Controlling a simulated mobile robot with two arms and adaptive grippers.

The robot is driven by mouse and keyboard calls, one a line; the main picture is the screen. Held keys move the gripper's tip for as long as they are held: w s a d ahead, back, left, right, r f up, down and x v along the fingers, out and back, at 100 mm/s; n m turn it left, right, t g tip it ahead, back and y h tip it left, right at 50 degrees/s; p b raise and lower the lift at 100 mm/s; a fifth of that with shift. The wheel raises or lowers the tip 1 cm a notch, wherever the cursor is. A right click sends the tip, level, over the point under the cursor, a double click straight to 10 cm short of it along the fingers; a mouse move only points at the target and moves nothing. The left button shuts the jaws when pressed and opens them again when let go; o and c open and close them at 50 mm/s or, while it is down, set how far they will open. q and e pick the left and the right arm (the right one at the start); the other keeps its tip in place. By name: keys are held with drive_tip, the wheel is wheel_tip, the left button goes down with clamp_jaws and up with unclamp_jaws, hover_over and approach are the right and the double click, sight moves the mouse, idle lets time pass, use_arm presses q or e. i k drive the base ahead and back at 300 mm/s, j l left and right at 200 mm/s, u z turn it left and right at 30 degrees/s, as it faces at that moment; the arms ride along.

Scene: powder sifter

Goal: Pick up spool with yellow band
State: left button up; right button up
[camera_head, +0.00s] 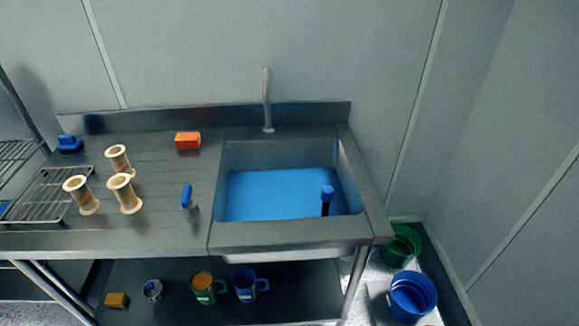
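Three pale cream spools stand upright on the left part of the steel counter in the head view. One spool (118,159) is at the back, one spool (81,195) is at the front left beside the wire rack, and one spool (125,194) is at the front right. All three have a tan middle, and I cannot tell which one has a yellow band. Neither of my grippers is in view.
A wire rack (47,196) lies left of the spools. An orange block (188,140), a blue-handled tool (187,196) and a blue object (69,144) are on the counter (160,235). The blue-filled sink (280,195) is right. Mugs stand on the lower shelf.

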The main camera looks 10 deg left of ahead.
sight(119, 183)
drive_tip(key=u, duration=1.45)
